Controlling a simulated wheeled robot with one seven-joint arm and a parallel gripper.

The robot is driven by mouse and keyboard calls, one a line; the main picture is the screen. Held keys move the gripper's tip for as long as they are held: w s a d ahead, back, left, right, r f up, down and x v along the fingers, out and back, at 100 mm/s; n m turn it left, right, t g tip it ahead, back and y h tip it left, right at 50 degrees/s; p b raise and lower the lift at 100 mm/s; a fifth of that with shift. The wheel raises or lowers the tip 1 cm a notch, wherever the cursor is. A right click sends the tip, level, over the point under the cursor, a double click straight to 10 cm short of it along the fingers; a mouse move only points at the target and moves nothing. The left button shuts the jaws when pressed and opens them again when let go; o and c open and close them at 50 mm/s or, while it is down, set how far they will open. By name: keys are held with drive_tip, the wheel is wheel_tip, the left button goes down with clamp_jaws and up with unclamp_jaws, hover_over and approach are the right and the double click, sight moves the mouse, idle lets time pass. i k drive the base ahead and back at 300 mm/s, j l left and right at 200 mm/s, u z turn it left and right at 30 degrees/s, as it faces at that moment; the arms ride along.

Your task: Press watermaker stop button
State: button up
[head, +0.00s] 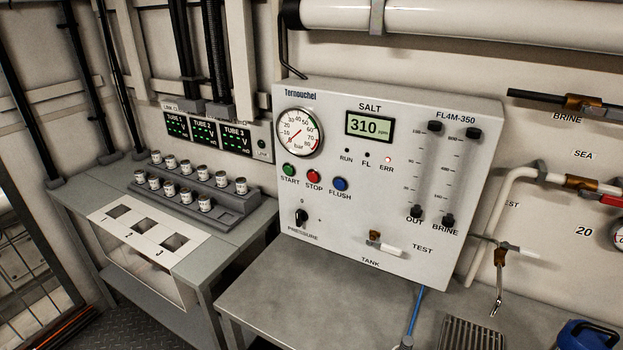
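The watermaker panel (345,215) is a light grey box standing at the back of a grey bench in the head view. Its red stop button (314,177) is on the left half, labelled STOP. The green start button (289,170) is to its left and the blue flush button (341,184) to its right. Above them, a round pressure gauge (300,133) has its needle toward the low end. The display (370,126) reads 310 ppm, and the ERR lamp (388,159) looks lit. My gripper is not in view.
The bench top (290,295) in front of the panel is mostly clear, with a blue hose (415,310) and a drain grate (474,334) at right. A left bench holds a rack (190,195) of several small jars. Pipes and valves line the right wall.

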sight(313, 177)
drive_tip(key=i+j+u, duration=0.25)
drive_tip(key=j, duration=0.2)
drive_tip(key=i+j+u, duration=0.25)
drive_tip(key=j, duration=0.2)
drive_tip(key=i+j+u, duration=0.15)
drive_tip(key=j+u, duration=0.15)
drive_tip(key=j, duration=0.1)
